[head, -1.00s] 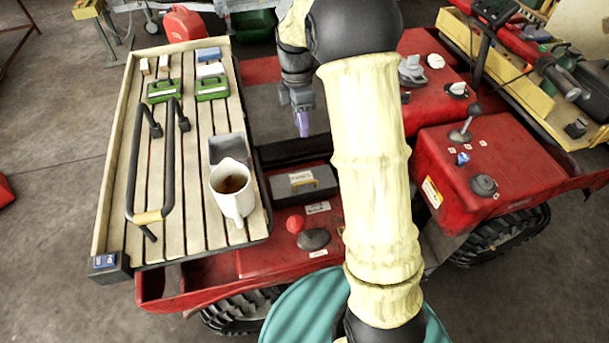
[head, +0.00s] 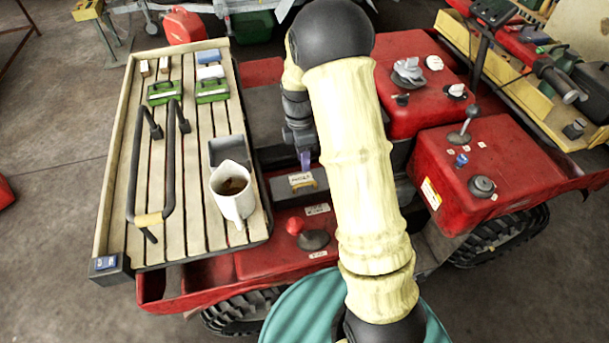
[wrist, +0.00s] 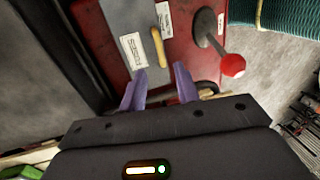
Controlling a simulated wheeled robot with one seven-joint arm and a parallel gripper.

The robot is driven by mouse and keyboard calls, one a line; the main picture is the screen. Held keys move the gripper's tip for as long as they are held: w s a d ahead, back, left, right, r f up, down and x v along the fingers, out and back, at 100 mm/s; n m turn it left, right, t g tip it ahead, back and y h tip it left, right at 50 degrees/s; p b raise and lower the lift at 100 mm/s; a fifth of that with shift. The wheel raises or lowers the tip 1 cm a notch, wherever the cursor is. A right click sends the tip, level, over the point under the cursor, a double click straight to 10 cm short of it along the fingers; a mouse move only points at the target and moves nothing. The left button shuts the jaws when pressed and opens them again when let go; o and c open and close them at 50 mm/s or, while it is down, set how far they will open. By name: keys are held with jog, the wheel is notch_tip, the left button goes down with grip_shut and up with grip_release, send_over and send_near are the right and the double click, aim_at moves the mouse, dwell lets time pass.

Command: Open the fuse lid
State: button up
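The fuse lid (head: 285,195) is a dark grey flat cover on the red vehicle body, with a white label and a small yellow handle (head: 304,184). My forearm hides its right part in the head view. In the wrist view the grey lid (wrist: 128,18) and its yellow handle (wrist: 158,46) lie just beyond my fingertips. My gripper (wrist: 160,78) is open, its two purple fingers apart with nothing between them. The handle is roughly in line with the gap, and I see no contact. My gripper (head: 305,160) also shows just behind the lid in the head view.
A red-knobbed lever (head: 295,227) stands in front of the lid; its red ball (wrist: 232,65) is right of my fingers in the wrist view. A slatted rack (head: 195,225) with a white mug (head: 232,195) is on the left. Red consoles (head: 495,170) stand right.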

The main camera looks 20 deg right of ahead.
send_over(304, 177)
jog(key=s+a, duration=0.1)
jog(key=s, duration=0.3)
notch_tip(304, 177, down, 7)
jog(key=shift+s+f+p, duration=0.1)
jog(key=shift+p, duration=0.25)
grip_shut()
